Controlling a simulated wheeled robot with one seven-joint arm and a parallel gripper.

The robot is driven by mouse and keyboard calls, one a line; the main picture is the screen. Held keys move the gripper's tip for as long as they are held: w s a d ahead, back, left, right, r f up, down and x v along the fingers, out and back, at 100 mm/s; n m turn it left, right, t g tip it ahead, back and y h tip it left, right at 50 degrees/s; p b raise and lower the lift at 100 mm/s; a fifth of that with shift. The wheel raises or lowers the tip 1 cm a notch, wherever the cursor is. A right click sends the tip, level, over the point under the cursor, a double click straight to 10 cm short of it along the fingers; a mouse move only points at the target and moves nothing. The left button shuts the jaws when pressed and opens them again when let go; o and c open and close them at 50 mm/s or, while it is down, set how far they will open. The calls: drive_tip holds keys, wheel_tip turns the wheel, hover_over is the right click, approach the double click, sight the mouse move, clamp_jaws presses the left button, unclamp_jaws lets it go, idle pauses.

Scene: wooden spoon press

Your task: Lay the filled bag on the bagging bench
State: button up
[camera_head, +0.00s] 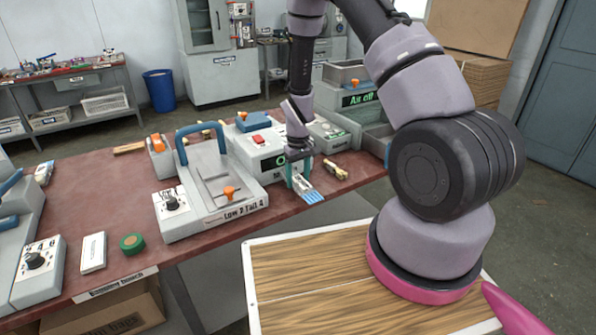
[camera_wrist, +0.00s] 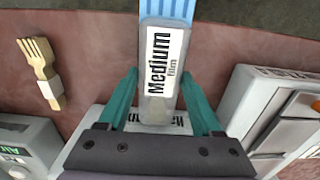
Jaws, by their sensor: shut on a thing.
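My gripper (camera_head: 298,172) is shut on a grey bag (camera_head: 306,189) with a white label and a blue-striped end. In the wrist view, the label on the bag (camera_wrist: 160,60) reads "Medium film", and the bag lies between the green fingers of my gripper (camera_wrist: 160,75). The bag is at the front edge of the red-brown bench (camera_head: 210,235), right of the middle machine. I cannot tell whether it touches the top. A plate at the bench's front left reads "Bagging bench" (camera_head: 122,284).
A grey machine with a blue handle (camera_head: 210,180) stands left of my gripper. A small wooden fork bundle (camera_head: 336,170) lies to the right. A green tape roll (camera_head: 132,243) and a white packet (camera_head: 93,252) lie at the left, with bare bench near them.

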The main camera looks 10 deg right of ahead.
drive_tip(key=shift+f, duration=0.45)
drive_tip(key=shift+s+f, duration=0.1)
drive_tip(key=shift+f, duration=0.4)
drive_tip(key=o, duration=1.5)
